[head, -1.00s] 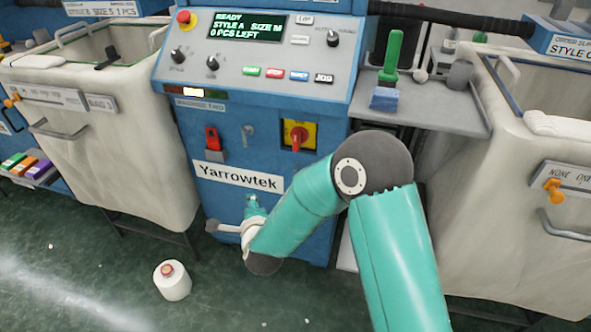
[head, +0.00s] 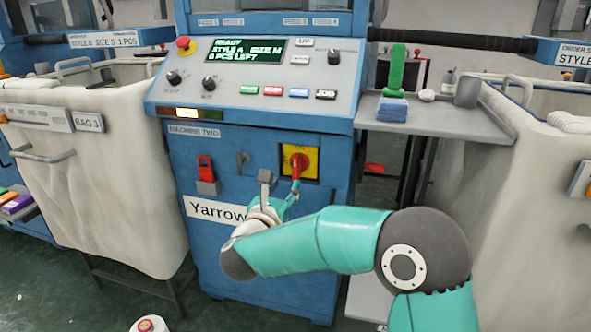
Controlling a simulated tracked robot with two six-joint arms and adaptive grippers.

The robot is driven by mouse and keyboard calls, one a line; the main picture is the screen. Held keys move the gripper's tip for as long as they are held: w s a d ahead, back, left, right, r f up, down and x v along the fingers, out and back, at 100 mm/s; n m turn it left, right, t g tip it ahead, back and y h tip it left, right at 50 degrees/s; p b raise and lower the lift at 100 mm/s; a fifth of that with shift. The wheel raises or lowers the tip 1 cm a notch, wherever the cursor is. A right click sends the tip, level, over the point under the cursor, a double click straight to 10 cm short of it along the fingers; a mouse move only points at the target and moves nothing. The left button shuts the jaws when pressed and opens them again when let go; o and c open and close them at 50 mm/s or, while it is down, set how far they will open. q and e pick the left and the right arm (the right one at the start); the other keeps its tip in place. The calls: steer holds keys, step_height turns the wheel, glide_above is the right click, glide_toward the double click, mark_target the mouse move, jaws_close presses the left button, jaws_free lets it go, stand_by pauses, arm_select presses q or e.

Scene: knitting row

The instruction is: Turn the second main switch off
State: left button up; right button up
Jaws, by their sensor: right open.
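The main switch (head: 298,166) is a red rotary handle on a yellow plate, on the blue front of the machine labelled "MACHINE TWO" (head: 195,131). Its handle points roughly downward. My right gripper (head: 281,186) is open, just below and left of the switch. One grey fingertip stands left of the yellow plate, and the other finger is close under the red handle. I cannot tell whether that finger touches the handle. My right wrist hides part of the "Yarrowtek" plate (head: 213,208). My left gripper is not in view.
A red lever switch (head: 206,172) and a small grey key-like knob (head: 243,158) sit left of the yellow plate. The control panel (head: 225,92) juts out above. Cloth bins stand at left (head: 110,180) and right. A white cone (head: 148,324) is on the floor.

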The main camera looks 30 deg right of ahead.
mark_target(295, 169)
steer(key=x, duration=1)
steer(key=shift+w+d, duration=0.25)
steer(key=shift+w, duration=0.05)
